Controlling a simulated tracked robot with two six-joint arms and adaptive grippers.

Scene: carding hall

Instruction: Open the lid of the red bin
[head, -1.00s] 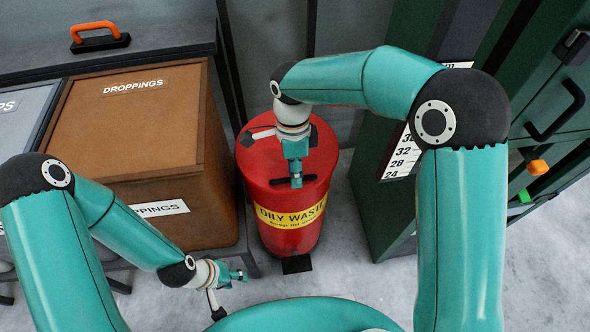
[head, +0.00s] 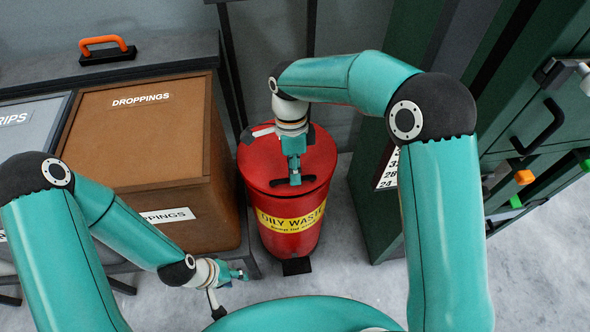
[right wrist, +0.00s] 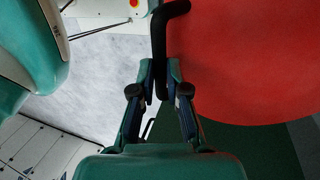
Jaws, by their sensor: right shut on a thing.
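The red bin (head: 290,243) with a yellow "OILY WASTE" label stands on the floor in the middle of the head view. Its round red lid (head: 262,165) has a black bar handle (head: 277,184) near the front edge. My right gripper (head: 295,180) reaches down over the lid and is shut on this handle. In the right wrist view, the handle (right wrist: 159,45) runs between the fingers beside the red lid (right wrist: 250,60). The lid's front edge seems slightly raised, though the gap is hard to make out. My left gripper (head: 241,275) is low, left of the bin, apart from it; its finger opening is unclear.
A brown "DROPPINGS" box (head: 140,140) stands close left of the bin. A green cabinet (head: 375,220) with black handles stands to the right. A black pedal (head: 297,267) sits at the bin's foot. Grey floor (head: 345,280) is clear in front.

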